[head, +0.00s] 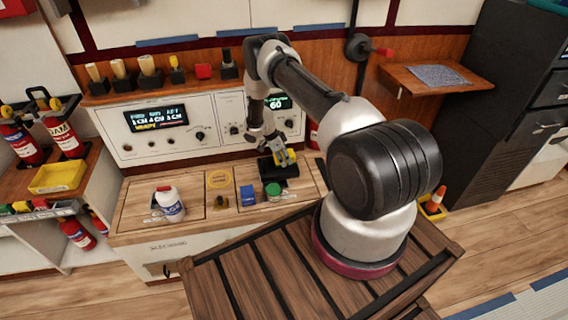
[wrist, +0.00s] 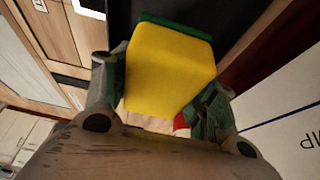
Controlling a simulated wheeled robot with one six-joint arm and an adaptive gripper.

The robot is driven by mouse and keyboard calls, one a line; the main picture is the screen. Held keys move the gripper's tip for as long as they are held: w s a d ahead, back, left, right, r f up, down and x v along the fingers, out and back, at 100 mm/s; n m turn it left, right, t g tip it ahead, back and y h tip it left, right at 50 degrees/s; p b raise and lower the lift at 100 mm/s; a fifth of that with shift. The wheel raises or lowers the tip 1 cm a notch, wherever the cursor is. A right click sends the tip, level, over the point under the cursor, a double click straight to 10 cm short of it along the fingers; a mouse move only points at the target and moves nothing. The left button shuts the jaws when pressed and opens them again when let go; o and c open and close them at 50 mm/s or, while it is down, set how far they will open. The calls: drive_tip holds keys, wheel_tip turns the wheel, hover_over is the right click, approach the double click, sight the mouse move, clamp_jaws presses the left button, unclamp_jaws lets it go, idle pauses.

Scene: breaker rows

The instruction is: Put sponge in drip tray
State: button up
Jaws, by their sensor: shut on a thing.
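The sponge is a yellow block with a green layer; it shows in the head view (head: 288,157) and large in the wrist view (wrist: 168,68). My gripper (head: 282,153) is shut on it, with one finger on each side, as the wrist view also shows (wrist: 162,88). A black tray, which looks like the drip tray (head: 291,172), is on the wooden counter just below the sponge. Its dark surface fills the top of the wrist view (wrist: 205,14). I cannot tell whether the sponge touches the tray. My gripper hides part of the tray.
A green-topped item (head: 272,189) and a blue box (head: 248,195) stand in front of the black tray. A white bottle (head: 169,203) is farther left on the counter. The control panel (head: 158,131) rises close behind. A yellow bin (head: 58,177) is on the left shelf.

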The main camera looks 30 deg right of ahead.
drive_tip(key=shift+f, duration=1.95)
drive_tip(key=shift+f, duration=0.1)
drive_tip(key=o, duration=1.1)
drive_tip(key=shift+c, duration=0.2)
